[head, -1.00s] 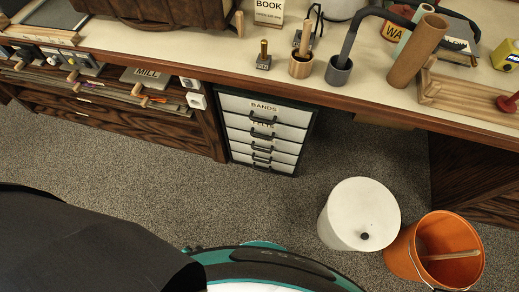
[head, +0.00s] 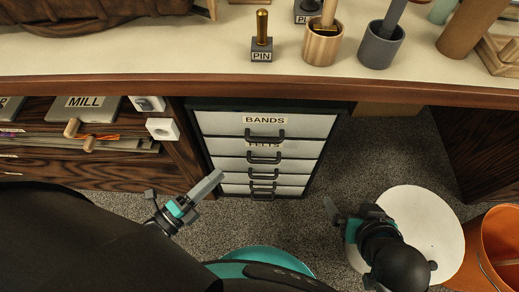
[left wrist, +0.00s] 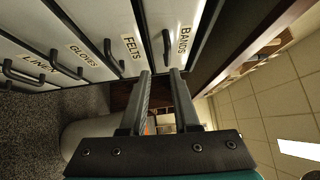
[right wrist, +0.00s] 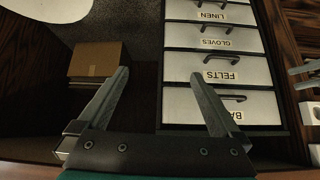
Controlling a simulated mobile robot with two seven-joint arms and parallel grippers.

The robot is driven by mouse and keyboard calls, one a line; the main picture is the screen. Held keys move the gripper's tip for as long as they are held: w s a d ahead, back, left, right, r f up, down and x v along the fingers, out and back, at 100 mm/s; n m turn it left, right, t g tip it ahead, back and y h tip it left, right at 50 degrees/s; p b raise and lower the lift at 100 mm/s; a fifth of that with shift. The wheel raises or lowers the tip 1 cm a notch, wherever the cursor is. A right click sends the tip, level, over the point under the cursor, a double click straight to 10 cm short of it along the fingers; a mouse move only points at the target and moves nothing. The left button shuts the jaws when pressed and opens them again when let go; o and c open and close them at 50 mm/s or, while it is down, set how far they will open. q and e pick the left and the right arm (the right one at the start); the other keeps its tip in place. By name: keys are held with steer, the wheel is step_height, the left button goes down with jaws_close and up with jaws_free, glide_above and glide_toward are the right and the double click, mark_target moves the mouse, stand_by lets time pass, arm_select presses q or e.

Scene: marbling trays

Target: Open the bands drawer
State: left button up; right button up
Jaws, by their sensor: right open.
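The bands drawer (head: 225,124) is the top drawer of a dark cabinet with white fronts under the bench, and it is closed. Its black bar handle (head: 265,138) is free. The bands drawer also shows in the left wrist view (left wrist: 170,12) and at the right wrist view's lower right (right wrist: 262,108). My left gripper (head: 214,180) is in front of the cabinet's lower left, its fingers a little apart with nothing between them. My right gripper (head: 331,208) is to the right of the cabinet, wide open and empty. Neither gripper touches the handle.
The bench edge (head: 300,94) overhangs the cabinet. The felts drawer (head: 222,146) and several more closed drawers lie below. A white round bin (head: 440,225) and an orange bucket (head: 500,240) stand at the right. A cardboard box (right wrist: 98,62) is under the bench. Carpet lies before the cabinet.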

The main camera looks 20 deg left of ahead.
mark_target(259, 139)
arm_select(q)
steer(key=shift+m+h, duration=0.7)
steer(key=shift+m, duration=0.2)
steer(key=shift+r+b+x, duration=0.2)
steer(key=shift+b+x, duration=0.6)
steer(key=shift+x, duration=3)
steer(key=shift+r+b+x, duration=0.15)
steer(key=shift+b+x, duration=0.6)
steer(key=shift+x, duration=3.05)
arm_select(e)
steer(key=shift+w+a+r+t+y, duration=0.35)
steer(key=shift+a+r+t+y, duration=0.1)
steer(key=shift+a+t, duration=0.35)
steer(key=shift+w+a+r+t+y, duration=0.4)
steer(key=shift+a+t+y, duration=0.1)
steer(key=shift+a+t, duration=0.3)
steer(key=shift+w+a+r+t+y, duration=0.4)
steer(key=shift+a+t, duration=0.3)
steer(key=shift+a, duration=0.2)
arm_select(q)
steer(key=shift+s+d, duration=0.15)
jaws_close()
